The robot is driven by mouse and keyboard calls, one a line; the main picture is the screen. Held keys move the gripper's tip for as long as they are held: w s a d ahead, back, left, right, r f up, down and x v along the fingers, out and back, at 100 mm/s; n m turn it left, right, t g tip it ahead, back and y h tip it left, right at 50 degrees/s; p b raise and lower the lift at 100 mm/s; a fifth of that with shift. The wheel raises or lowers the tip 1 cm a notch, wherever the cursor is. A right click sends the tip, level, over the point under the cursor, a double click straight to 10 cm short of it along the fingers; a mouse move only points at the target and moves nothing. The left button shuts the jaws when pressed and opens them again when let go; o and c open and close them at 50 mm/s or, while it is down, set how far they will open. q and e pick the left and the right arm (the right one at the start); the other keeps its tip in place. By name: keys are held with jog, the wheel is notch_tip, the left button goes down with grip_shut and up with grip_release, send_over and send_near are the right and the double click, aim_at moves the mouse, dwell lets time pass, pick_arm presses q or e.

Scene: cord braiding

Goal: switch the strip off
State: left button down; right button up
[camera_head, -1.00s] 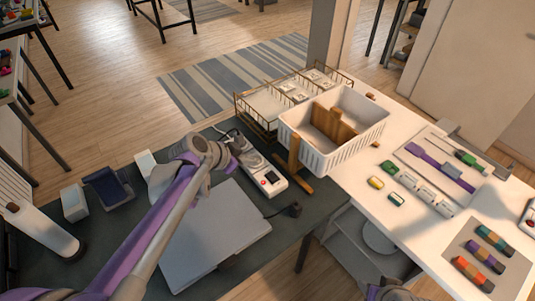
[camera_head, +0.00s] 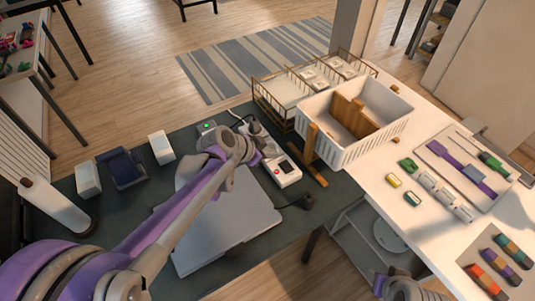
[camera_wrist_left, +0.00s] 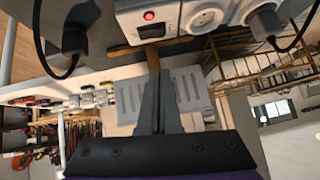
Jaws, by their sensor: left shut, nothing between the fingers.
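The white power strip (camera_head: 283,171) lies on the dark table, with a dark patch and a small red spot on its near end. The rest of it runs back behind my left wrist. Black plugs and cords show at both sides. My left gripper (camera_wrist_left: 159,76) is shut and empty, its fingertips apart from the red switch in the picture. In the head view my own wrist hides the fingertips.
A silver laptop-like slab (camera_head: 225,235) lies in front of the strip. A white basket (camera_head: 357,122) and a wire rack (camera_head: 275,105) stand behind. A box with a green light (camera_head: 206,127) is at the left.

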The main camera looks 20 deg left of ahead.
pick_arm(q)
send_over(284, 163)
jog(key=s, duration=0.2)
notch_tip(284, 163, down, 4)
jog(key=shift+a+f, duration=0.1)
jog(key=shift+a, duration=0.05)
jog(key=shift+a+f+b, duration=0.2)
jog(key=shift+f+b, duration=0.15)
jog(key=shift+f, duration=0.85)
jog(key=shift+a+f, duration=0.1)
jog(key=shift+f, duration=0.6)
jog(key=shift+w+a+f+b, duration=0.1)
jog(key=shift+f+b, duration=0.3)
jog(key=shift+r, duration=0.15)
